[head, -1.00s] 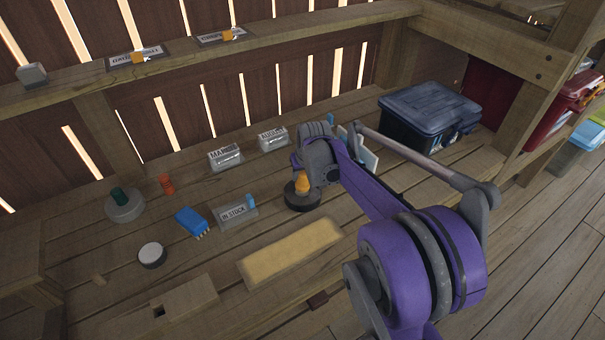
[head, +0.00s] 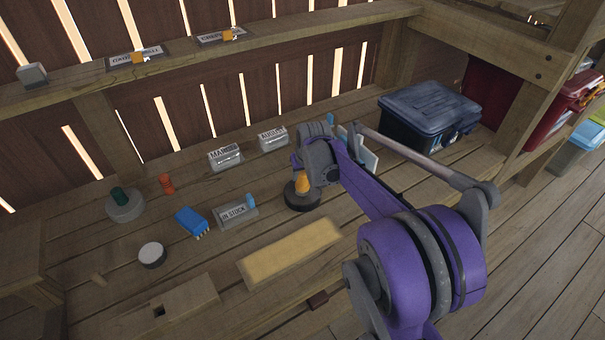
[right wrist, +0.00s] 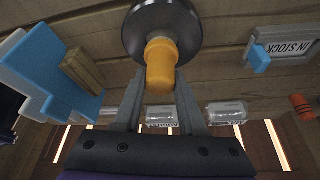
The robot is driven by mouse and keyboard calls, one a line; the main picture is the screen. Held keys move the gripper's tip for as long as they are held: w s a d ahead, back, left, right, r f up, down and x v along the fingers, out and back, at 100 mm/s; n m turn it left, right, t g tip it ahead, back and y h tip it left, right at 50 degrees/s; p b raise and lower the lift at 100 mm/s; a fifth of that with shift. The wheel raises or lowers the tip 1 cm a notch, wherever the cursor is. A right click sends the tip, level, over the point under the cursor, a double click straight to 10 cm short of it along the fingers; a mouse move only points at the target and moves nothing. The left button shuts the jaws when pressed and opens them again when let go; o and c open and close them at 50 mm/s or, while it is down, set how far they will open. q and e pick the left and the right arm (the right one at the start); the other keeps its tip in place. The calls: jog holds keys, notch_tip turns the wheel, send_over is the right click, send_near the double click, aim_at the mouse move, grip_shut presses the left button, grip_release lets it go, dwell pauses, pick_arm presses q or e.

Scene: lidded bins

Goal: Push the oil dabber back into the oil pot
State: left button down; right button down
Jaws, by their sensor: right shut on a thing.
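The oil dabber has an orange handle (head: 303,185) and stands at the dark round oil pot (head: 301,203) on the bench. In the right wrist view the orange handle (right wrist: 161,66) rises from the grey-black pot (right wrist: 150,18). I cannot tell how deep the dabber sits in the pot. My right gripper (right wrist: 160,84) is shut on the orange handle, with one finger on each side. In the head view my purple right arm and grey wrist hide most of the fingers. My left gripper is not in view.
An "IN STOCK" holder (head: 237,215) and a blue block (head: 191,222) stand left of the pot. A tan board (head: 290,253) lies in front. Two clear labelled boxes stand behind. A dark lidded bin (head: 430,112) is at the right.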

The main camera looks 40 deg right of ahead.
jog(key=shift+f+b, duration=0.75)
jog(key=shift+f, duration=0.4)
jog(key=shift+c, duration=2)
grip_release()
jog(key=p+v, duration=0.1)
jog(key=v, duration=1)
jog(key=shift+f, duration=0.1)
